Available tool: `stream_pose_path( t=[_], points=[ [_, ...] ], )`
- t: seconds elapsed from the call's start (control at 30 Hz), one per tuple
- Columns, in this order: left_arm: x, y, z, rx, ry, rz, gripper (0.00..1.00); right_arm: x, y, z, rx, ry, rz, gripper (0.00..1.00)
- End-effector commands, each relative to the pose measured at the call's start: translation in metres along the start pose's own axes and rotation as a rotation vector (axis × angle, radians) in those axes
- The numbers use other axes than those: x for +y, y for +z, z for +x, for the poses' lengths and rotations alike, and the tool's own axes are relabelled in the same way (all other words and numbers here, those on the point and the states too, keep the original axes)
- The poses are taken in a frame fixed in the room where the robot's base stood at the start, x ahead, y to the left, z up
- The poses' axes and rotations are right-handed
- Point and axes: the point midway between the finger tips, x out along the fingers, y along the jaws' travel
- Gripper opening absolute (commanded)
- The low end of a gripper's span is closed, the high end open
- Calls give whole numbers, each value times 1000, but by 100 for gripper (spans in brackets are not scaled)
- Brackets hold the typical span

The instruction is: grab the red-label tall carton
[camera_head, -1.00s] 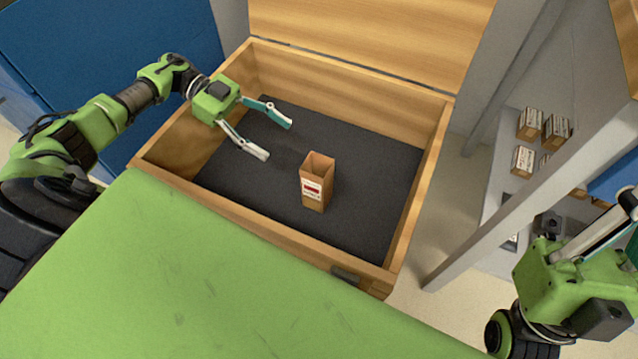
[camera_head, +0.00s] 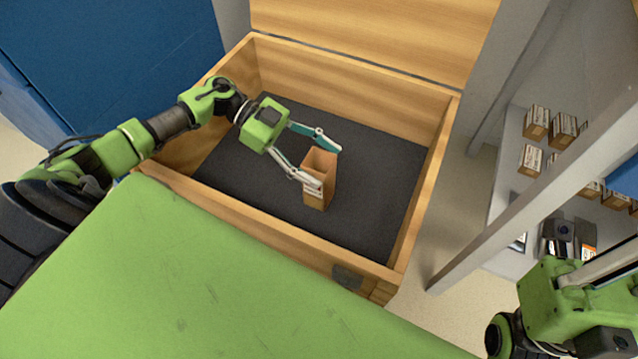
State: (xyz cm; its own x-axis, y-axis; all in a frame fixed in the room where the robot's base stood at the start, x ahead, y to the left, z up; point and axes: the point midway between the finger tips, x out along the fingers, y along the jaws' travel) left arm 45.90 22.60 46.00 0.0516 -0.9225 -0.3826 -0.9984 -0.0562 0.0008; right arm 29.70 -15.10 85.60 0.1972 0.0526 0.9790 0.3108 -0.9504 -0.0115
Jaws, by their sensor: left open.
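The tall carton (camera_head: 317,199) is brown and open-topped. It stands upright on the dark floor of the wooden chest (camera_head: 427,185). My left gripper (camera_head: 328,169) is open, reaching in from the left at the carton's upper part. One finger crosses the carton's front and covers most of its red-and-white label; the other is at the far side of its top. I cannot tell whether either finger touches it. My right gripper (camera_head: 575,300) is at the lower right edge; its fingers are not clearly visible.
The chest's lid (camera_head: 380,35) stands open at the back. A green surface (camera_head: 190,275) lies in front of the chest. A grey shelf rack (camera_head: 505,205) with several small boxes is on the right. The chest floor around the carton is clear.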

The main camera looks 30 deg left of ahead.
Motion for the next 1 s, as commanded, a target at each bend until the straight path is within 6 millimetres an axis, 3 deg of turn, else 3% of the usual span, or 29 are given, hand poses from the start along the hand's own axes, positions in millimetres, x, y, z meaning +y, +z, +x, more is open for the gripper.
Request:
stream_pose_path(
  t=[0.17,0.33,0.73,1.0],
  points=[
    [0,0,0,-1,-1,0,61,0,0,0,0,0,0,0],
    [0,0,0,-1,0,0,20,0,0,0,-1,0,0,0],
    [0,-7,-4,-1,-1,1,20,0,-1,5,-1,0,0,0],
    [0,-55,-24,-2,-1,2,20,0,-6,31,-1,0,-1,0]
  ],
)
